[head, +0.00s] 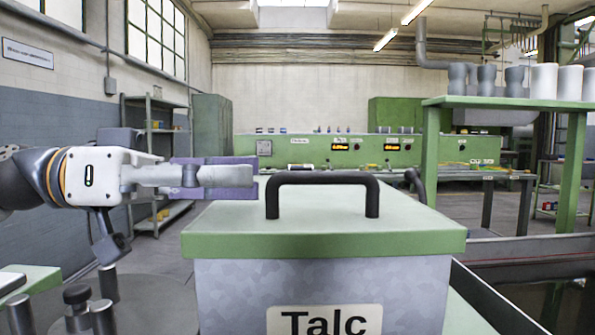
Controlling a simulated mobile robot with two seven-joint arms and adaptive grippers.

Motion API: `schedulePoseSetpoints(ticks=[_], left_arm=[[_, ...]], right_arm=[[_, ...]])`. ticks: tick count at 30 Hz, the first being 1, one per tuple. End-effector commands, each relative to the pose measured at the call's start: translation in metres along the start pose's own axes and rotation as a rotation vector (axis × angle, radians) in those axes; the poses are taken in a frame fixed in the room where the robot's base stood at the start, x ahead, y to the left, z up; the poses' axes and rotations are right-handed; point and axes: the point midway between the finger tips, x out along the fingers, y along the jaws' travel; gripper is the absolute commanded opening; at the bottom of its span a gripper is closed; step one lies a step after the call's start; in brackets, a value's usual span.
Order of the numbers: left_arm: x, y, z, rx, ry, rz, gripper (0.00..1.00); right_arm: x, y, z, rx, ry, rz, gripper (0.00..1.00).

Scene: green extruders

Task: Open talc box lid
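The talc box (322,285) stands in front of me, grey and mottled, with a "Talc" label on its front. Its pale green lid (322,243) sits flat on top, closed. A black arched handle (322,180) stands up from the lid. My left gripper (245,175) comes in from the left at about handle height, with purple finger pads pointing right. Its tips appear just left of the handle, apart from it in the picture. The fingers overlap in this side-on view, so their opening is hidden. My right gripper is not in view.
A green stand (505,103) at the right holds several grey and white containers. A dark curved piece (415,184) shows behind the lid's right side. Green control consoles (300,150) and shelving (152,150) stand farther back. Space above the lid looks clear.

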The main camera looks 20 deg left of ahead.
Motion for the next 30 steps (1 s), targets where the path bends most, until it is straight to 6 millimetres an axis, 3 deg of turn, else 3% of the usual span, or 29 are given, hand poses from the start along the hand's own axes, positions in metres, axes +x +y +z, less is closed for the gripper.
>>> schedulePoseSetpoints(ticks=[3,9,18,19,23,30], left_arm=[[0.030,0.001,0.000,0.000,-0.004,0.003,0.31],[0.061,0.001,-0.001,0.001,-0.001,0.001,0.31],[0.066,-0.001,0.000,0.000,0.001,-0.001,0.31],[0.066,-0.001,0.000,0.000,0.001,-0.001,0.29],[0.066,-0.001,0.000,0.000,0.000,-0.001,0.00],[0.066,0.000,-0.001,-0.003,0.001,-0.001,0.00]], right_arm=[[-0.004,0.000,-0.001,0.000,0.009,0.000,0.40],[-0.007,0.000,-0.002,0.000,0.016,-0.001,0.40],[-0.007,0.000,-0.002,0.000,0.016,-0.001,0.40],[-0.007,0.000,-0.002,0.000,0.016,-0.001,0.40],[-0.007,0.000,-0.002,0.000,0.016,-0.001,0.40],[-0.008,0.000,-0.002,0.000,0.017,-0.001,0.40]])
